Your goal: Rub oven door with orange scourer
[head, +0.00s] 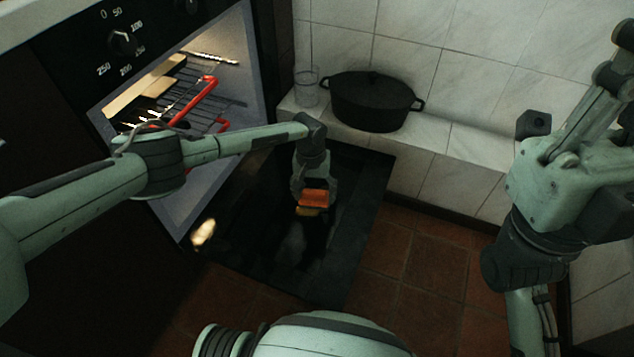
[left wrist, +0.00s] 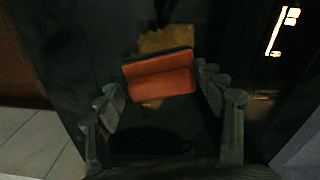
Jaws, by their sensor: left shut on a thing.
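The oven door (head: 350,215) is folded down open, its dark glossy inner face upward. My left gripper (head: 313,190) points down over it, shut on the orange scourer (head: 314,198). In the left wrist view the scourer (left wrist: 160,76) sits between the two fingers (left wrist: 162,85). A yellow-brown patch (left wrist: 165,40) shows on the dark surface around the scourer; I cannot tell whether the scourer touches the door. My right gripper (head: 578,85) is raised at the upper right, fingers apart, empty.
The oven's lit cavity with a wire rack (head: 225,103) and red-handled item (head: 195,98) is at the left. A black lidded pot (head: 372,102) and a clear glass (head: 307,88) stand on the tiled ledge (head: 440,135). Red floor tiles (head: 420,270) are clear.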

